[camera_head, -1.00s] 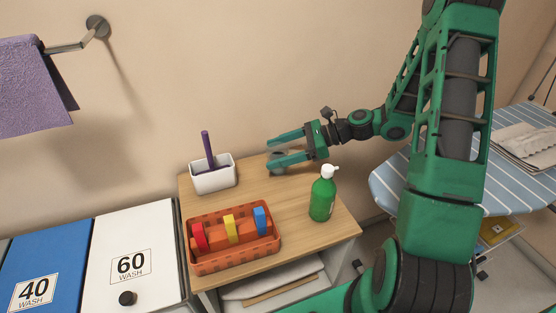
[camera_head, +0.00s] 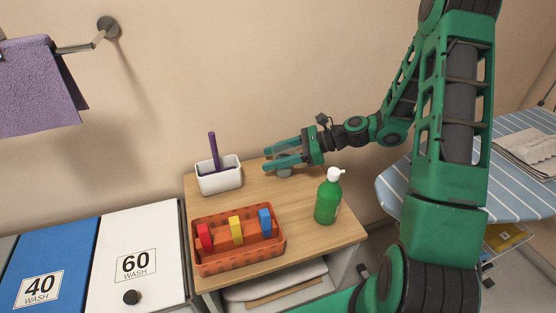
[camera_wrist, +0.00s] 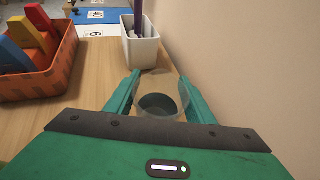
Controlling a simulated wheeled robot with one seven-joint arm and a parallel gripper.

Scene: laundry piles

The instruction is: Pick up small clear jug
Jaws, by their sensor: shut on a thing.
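The small clear jug (camera_wrist: 160,88) stands between my gripper's fingers in the wrist view, see-through with a dark round shape inside its outline. In the head view the jug (camera_head: 284,172) is a small greyish shape, mostly hidden by the green fingers. My gripper (camera_head: 282,157) comes in from the right, low over the back of the wooden table top (camera_head: 290,205). In the wrist view my gripper (camera_wrist: 158,92) has one finger on each side of the jug and is shut on it. I cannot tell whether the jug touches the table.
A white pot (camera_head: 219,178) with a purple stick stands left of the jug. An orange basket (camera_head: 212,266) with coloured blocks sits at the front left. A green pump bottle (camera_head: 327,200) stands at the front right. The wall (camera_wrist: 240,60) is close behind.

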